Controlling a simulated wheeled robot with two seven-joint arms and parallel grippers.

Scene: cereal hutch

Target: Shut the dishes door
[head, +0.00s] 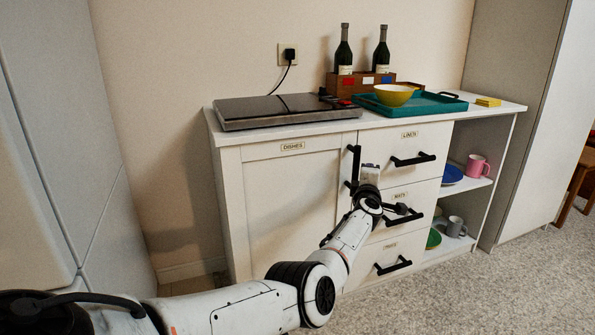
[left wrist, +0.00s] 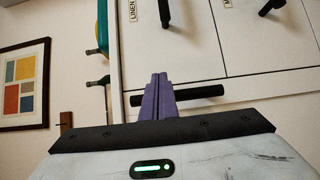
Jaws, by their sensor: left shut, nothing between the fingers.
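The dishes door (head: 290,205) is the white panel under the "DISHES" label at the left of the cabinet. It looks flush or nearly flush with the front; a small gap cannot be ruled out. Its black upright handle (head: 353,163) is at its right edge. In the left wrist view this handle (left wrist: 205,92) lies crosswise behind my fingers. My left gripper (head: 370,172) is shut and empty, in front of the front near the handle. Its purple fingers (left wrist: 158,88) are together in the left wrist view. Whether they touch the handle cannot be told. My right gripper is not in view.
Drawers with black handles, the top one (head: 412,159) labelled, are right of the door and look shut. Open shelves (head: 470,210) hold mugs and dishes. A hotplate (head: 285,110), a teal tray (head: 430,103) with a yellow bowl (head: 394,95), and bottles stand on top.

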